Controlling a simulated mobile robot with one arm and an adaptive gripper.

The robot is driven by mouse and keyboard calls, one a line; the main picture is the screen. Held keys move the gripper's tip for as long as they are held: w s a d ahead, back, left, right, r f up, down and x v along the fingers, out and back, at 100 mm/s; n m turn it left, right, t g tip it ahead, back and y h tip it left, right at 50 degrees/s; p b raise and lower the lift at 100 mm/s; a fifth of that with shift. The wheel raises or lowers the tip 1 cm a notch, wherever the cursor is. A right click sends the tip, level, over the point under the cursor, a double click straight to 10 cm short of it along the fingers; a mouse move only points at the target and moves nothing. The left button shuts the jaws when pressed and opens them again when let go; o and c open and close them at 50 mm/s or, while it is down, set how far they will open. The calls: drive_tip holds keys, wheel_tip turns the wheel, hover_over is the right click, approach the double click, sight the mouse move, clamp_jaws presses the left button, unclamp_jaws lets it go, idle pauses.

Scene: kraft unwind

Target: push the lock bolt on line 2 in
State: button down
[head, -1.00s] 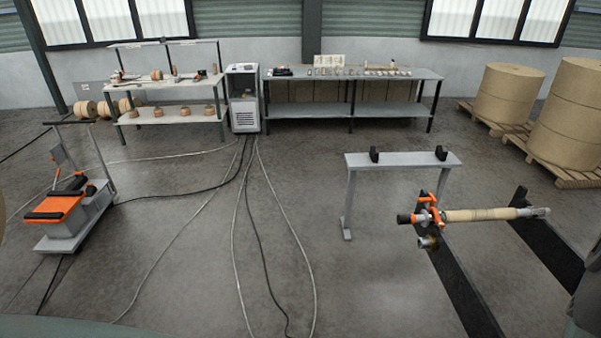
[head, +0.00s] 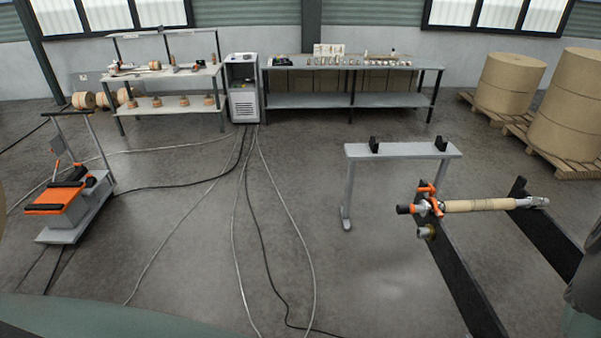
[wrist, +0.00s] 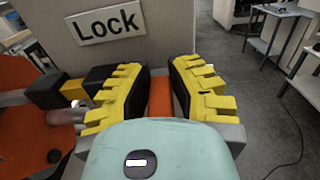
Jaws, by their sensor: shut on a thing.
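My gripper (wrist: 160,92), with yellow ridged finger pads, shows in the wrist view. It is closed on an orange piece (wrist: 160,97), which looks like the lock bolt's handle and sits between the pads. A grey panel with a "Lock" sign (wrist: 109,22) stands just beyond the fingers. To the left are a yellow-and-black block (wrist: 55,90) and a large orange part (wrist: 30,140). The fingers hide much of the bolt, so how far in it sits cannot be told. My gripper and the bolt do not show in the head view.
In the wrist view, open floor (wrist: 265,100) and a bench (wrist: 275,25) lie to the right. In the head view, a shaft with orange fittings (head: 478,205) is at the right, near a grey stand (head: 400,151). Cables (head: 262,240) cross the floor.

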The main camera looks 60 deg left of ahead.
drive_tip(key=shift+w+d+f+b, duration=0.25)
drive_tip(key=shift+w+f+b, duration=0.15)
drive_tip(key=shift+b, duration=0.5)
drive_tip(key=w+d+b, duration=0.1)
drive_tip(key=b, duration=0.1)
drive_tip(key=w+d+b, duration=0.1)
drive_tip(key=w+b, duration=0.1)
drive_tip(key=shift+r, duration=0.35)
drive_tip(key=c, duration=0.9)
unclamp_jaws()
drive_tip(key=shift+o, duration=0.2)
drive_tip(key=shift+a, duration=0.1)
